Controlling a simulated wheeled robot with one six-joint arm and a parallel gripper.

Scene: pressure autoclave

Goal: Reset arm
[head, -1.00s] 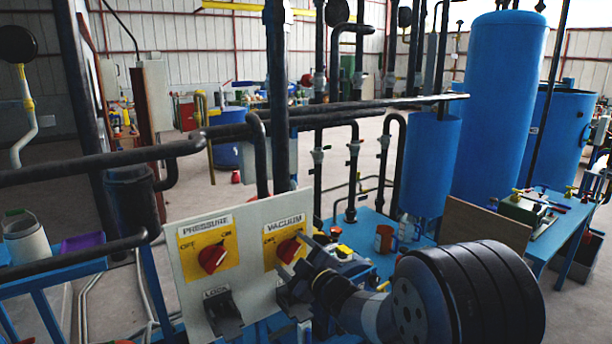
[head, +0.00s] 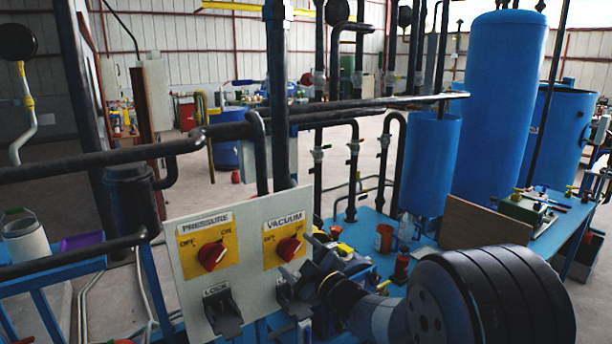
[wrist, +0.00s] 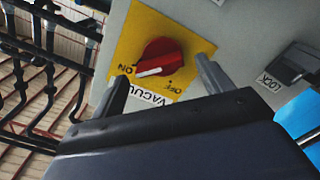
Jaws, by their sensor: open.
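My gripper (head: 303,260) is open and empty, in front of the right side of the control panel (head: 240,296). The wrist view shows its two grey fingers (wrist: 160,76) spread on either side of the red VACUUM knob (wrist: 160,55), apart from it as far as I can tell. The knob's white mark points towards ON. In the head view, the VACUUM knob (head: 289,248) sits on its yellow plate just beyond the fingers. The red PRESSURE knob (head: 212,256) is to its left, clear of the gripper.
Dark LOCK handles stand below the knobs, the left one (head: 222,312) and the right one (head: 295,292) close to my gripper. Black pipes (head: 100,158) cross in front and above.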

